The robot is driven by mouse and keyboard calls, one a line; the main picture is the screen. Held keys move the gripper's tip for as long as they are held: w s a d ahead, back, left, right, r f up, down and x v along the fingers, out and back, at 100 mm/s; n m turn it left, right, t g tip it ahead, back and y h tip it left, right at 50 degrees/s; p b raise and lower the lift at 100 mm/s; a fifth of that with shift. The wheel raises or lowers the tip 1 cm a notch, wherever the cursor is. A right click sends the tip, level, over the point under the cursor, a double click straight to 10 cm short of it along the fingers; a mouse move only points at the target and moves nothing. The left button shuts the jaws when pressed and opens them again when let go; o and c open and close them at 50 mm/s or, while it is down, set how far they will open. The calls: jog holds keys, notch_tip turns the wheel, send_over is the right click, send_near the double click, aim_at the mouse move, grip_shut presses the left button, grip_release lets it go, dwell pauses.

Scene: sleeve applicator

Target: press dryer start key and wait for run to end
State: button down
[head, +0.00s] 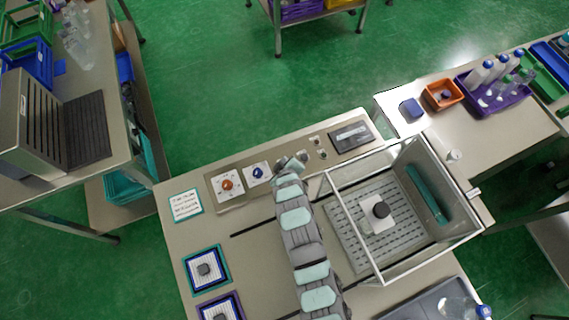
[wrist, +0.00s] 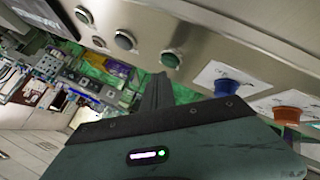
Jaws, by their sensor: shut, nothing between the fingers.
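The control panel has a row of round buttons; the green button (wrist: 171,59) is nearest the blue knob in the wrist view. A grey button (wrist: 124,40) and another button (wrist: 83,15) follow, towards a dark display. No label naming the dryer start key is readable. My gripper (wrist: 158,78) is shut and empty, its fingertips close to the green button; I cannot tell if they touch it. In the head view, my gripper (head: 302,156) is over the panel, partly hiding the button row.
An orange knob (head: 227,184) and a blue knob (head: 258,172) stand on the panel left of my gripper. The dark display (head: 350,136) is to its right. My arm passes close to the chamber's left wall. Small trays (head: 206,269) lie at the left.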

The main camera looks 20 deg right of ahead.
dwell(0.8)
jog(key=shift+f, duration=0.45)
jog(key=shift+f+b, duration=0.4)
jog(key=shift+b, duration=0.1)
dwell(0.3)
dwell(0.4)
jog(key=shift+r+p, duration=0.45)
jog(key=shift+r, duration=0.35)
jog(key=shift+r, duration=0.15)
jog(key=shift+r+p, duration=1.4)
jog(key=shift+r, duration=1)
